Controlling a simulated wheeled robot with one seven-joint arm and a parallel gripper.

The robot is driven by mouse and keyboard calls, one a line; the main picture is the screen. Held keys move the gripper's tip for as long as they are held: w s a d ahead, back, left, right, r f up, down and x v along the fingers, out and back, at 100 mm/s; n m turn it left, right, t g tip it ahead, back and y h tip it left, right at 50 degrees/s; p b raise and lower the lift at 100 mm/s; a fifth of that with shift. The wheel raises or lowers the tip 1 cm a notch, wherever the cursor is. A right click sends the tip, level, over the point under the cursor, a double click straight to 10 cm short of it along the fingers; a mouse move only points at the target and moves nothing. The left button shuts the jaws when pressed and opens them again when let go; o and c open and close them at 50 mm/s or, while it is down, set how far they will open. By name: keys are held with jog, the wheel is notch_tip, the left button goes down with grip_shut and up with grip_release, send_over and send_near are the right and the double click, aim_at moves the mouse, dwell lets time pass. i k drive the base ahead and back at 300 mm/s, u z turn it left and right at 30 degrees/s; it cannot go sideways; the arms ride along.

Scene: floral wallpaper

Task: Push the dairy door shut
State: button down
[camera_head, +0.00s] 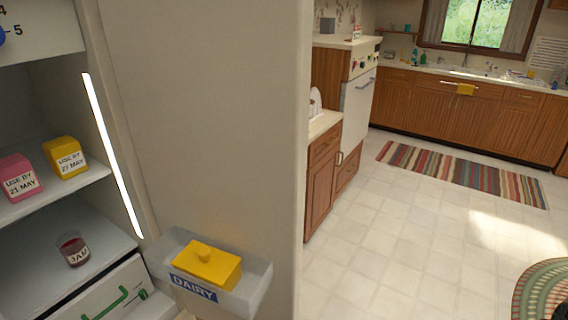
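A grey translucent bin with a blue DAIRY label (193,287) is mounted low on a large beige panel (215,120), which looks like the inner face of the open fridge door. The bin's top is open. A yellow lidded butter dish (208,264) with a round knob sits in it and stands above its front wall. I cannot make out a separate flap on the bin. The open fridge interior (50,95) is at the left, with a bright light strip along its edge. My gripper is not in view.
Fridge shelves hold a pink carton (18,178), a yellow carton (65,158) and a jam jar (74,250). Right of the panel, the tiled floor (400,240) is mostly clear, with a striped rug (460,174) and a round rug (545,292).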

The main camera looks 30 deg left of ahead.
aim_at(215, 95)
jog(key=i, duration=2.2)
jog(key=u, duration=3.95)
jog(key=k, duration=0.35)
jog(key=z, duration=0.35)
jog(key=i, duration=0.5)
